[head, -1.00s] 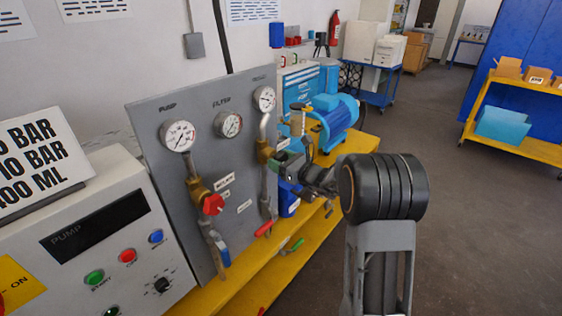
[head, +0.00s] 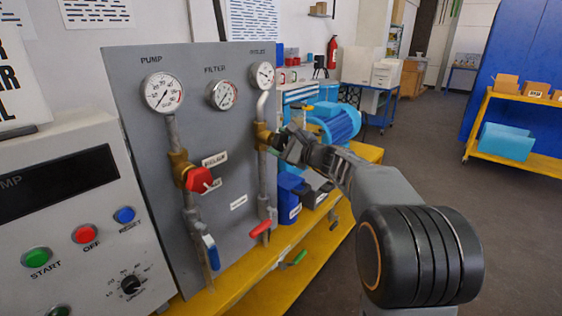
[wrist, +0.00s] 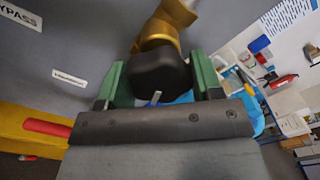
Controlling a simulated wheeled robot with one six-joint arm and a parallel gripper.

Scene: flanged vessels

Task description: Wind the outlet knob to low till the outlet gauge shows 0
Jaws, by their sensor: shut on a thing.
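The outlet gauge (head: 263,75) is the small right-hand dial on the grey panel; its needle is too small to read for certain. Below it, a brass valve (head: 263,136) sits on the right-hand pipe. In the wrist view, the black outlet knob (wrist: 160,72) sticks out from the brass body (wrist: 165,32). My gripper (wrist: 157,85) has its green fingers on both sides of the knob and is shut on it. In the head view my gripper (head: 281,143) is at the valve and hides the knob.
The pump gauge (head: 164,92), filter gauge (head: 222,95) and a red knob (head: 199,180) are to the left on the panel. A red lever (head: 260,229) hangs below the valve. A blue motor (head: 335,122) stands behind my wrist. Open floor lies right.

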